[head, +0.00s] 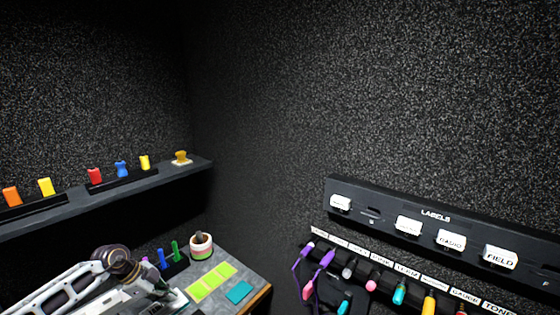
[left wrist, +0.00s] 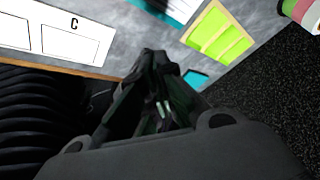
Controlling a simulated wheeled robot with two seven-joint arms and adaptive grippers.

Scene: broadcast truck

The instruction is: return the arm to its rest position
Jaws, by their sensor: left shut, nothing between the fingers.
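My left arm comes in from the lower left of the head view, over the grey desk. My left gripper (head: 172,296) is low in that view, left of the green notes, and partly cut by the bottom edge. In the left wrist view its dark fingers (left wrist: 160,100) are closed together with nothing between them. They point toward the desk edge, beside a white sheet marked C. My right gripper is not in view.
The desk (head: 258,285) holds green notes (head: 212,282), a teal pad (head: 239,292), a cup-like roll (head: 201,246) and upright markers (head: 174,250). A shelf (head: 110,193) with coloured pieces runs along the left wall. A LABELS rack (head: 435,216) with hanging cables is on the right wall.

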